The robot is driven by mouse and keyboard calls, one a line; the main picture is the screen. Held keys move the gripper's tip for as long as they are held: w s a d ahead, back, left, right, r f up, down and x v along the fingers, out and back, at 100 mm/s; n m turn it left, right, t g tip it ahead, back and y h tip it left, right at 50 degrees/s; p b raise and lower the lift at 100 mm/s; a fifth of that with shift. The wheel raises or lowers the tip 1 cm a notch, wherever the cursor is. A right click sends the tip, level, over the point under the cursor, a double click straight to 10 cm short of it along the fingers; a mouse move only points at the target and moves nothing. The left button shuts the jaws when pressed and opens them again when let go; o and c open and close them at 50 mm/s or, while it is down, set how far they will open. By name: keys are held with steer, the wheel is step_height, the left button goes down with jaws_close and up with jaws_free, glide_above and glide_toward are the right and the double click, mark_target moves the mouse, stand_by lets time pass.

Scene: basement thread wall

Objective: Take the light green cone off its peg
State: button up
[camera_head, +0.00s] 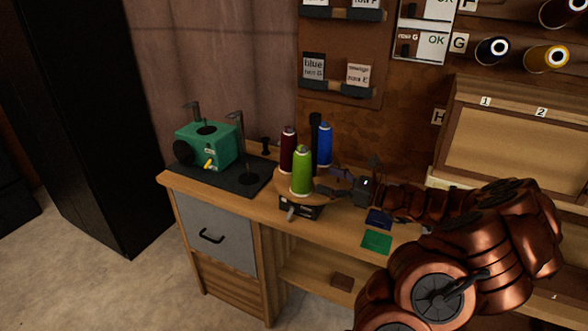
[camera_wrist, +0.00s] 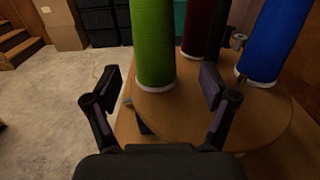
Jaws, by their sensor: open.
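The light green cone (camera_head: 302,172) stands upright at the front of a round wooden stand on the bench. In the wrist view the green cone (camera_wrist: 154,42) rises just beyond and between my open fingers, and its white base rim shows. My gripper (camera_head: 335,182) is open and empty, right of the green cone in the head view; the wrist view shows both fingers (camera_wrist: 160,88) spread apart. I cannot see any finger touching the cone. The peg is hidden inside the cone.
A dark red cone (camera_head: 288,150) and a blue cone (camera_head: 324,146) stand close behind on the same round stand (camera_wrist: 205,118). A green machine (camera_head: 206,146) is to the left on a dark mat. A green card (camera_head: 377,241) lies on the bench at right.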

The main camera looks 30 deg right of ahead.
mark_target(307, 175)
steer(key=x, duration=0.6)
steer(key=shift+a+r+p, duration=0.15)
steer(key=shift+a+p, duration=0.2)
steer(key=shift+a, duration=0.1)
steer(key=shift+w+a, duration=0.35)
steer(key=shift+w, duration=0.3)
steer(key=shift+c, duration=0.2)
steer(key=c, duration=1.3)
